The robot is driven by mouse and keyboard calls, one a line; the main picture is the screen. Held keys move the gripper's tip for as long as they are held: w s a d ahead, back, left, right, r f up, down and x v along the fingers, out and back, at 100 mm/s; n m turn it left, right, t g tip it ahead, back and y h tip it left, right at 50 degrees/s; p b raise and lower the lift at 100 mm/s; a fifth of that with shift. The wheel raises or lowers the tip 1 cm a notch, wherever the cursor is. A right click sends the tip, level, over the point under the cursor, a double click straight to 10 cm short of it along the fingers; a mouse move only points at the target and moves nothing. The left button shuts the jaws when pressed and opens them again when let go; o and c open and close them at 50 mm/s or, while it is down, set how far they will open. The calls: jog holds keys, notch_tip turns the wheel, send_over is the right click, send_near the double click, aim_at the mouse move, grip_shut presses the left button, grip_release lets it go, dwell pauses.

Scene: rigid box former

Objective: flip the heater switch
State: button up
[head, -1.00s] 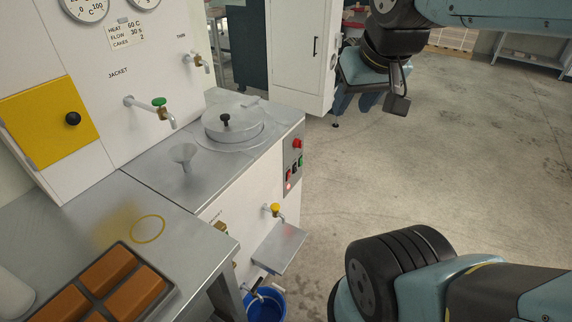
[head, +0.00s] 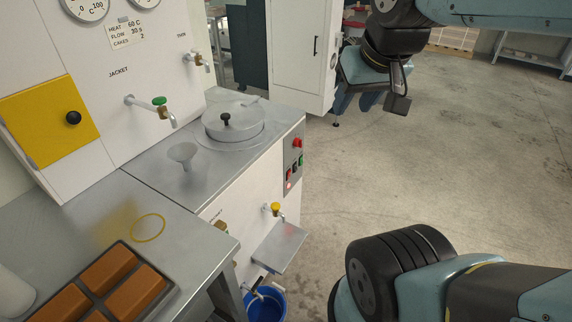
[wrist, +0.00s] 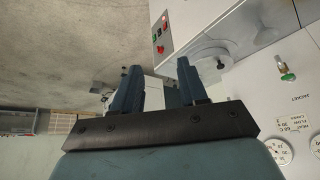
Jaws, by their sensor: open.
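The grey control panel (head: 293,160) is on the front face of the white machine, near its right corner. It carries a red round button (head: 297,143), two small rocker-like switches (head: 294,168) and a lit red lamp (head: 289,186). The labels are too small to read, so I cannot tell which is the heater switch. The panel also shows at the top of the wrist view (wrist: 160,34). My gripper (wrist: 158,82) is open and empty, its two dark blue fingers apart. In the head view my gripper (head: 367,102) hangs right of and beyond the panel, touching nothing.
A round lidded pot (head: 232,122) and a funnel (head: 184,157) are on the steel top. A yellow-handled tap (head: 275,208) and a small steel shelf (head: 276,247) project below the panel. A blue bucket (head: 265,307) stands on the floor. Open floor lies to the right.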

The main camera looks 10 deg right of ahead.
dwell(0.4)
